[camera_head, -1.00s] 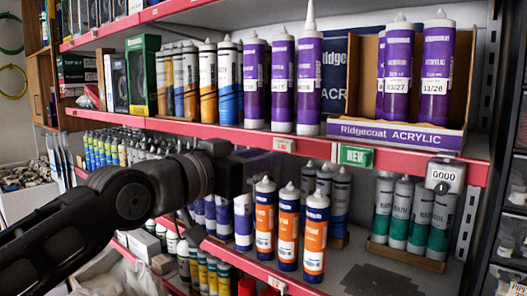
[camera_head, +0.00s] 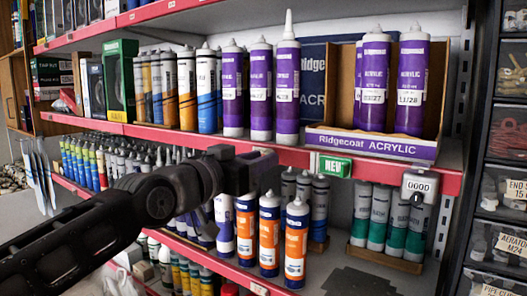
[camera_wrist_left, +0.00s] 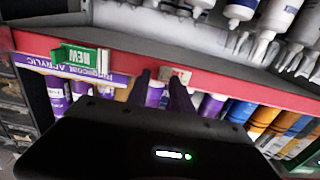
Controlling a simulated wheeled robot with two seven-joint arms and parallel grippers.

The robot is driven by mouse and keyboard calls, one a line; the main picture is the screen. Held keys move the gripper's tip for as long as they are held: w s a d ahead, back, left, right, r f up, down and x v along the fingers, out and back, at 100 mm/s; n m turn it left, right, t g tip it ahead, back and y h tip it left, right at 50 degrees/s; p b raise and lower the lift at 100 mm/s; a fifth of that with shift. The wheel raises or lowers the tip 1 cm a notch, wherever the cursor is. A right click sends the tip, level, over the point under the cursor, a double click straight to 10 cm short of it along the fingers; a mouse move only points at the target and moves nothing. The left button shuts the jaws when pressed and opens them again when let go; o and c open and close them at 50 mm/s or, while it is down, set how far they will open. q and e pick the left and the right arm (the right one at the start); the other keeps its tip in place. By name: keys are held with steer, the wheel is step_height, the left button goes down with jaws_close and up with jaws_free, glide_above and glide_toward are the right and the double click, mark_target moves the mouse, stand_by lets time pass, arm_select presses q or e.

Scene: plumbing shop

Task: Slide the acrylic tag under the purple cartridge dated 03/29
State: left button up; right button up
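A small pale tag (camera_head: 265,151) sits on the red shelf rail, roughly below the middle of three loose purple cartridges (camera_head: 261,93). It also shows upside down in the left wrist view (camera_wrist_left: 176,76). The loose cartridges' dates are too small to read surely. Two front purple cartridges in the display tray read 03/27 (camera_head: 374,85) and 11/28 (camera_head: 410,85). My left gripper (camera_head: 262,168) is just below and in front of the rail. In the left wrist view its fingers (camera_wrist_left: 160,80) are apart, with the tag just beyond them; contact is unclear. My right gripper is not in view.
A green NEW clip (camera_head: 333,166) hangs on the rail to the right, below the Ridgecoat ACRYLIC tray (camera_head: 370,146). Orange-and-blue cartridges (camera_head: 269,235) stand on the lower shelf close to my gripper. A GOOD tag (camera_head: 419,184) hangs further right.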

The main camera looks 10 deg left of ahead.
arm_select(q)
steer(key=shift+x, duration=0.8)
steer(key=shift+c, duration=0.5)
jaws_close()
stand_by(0.4)
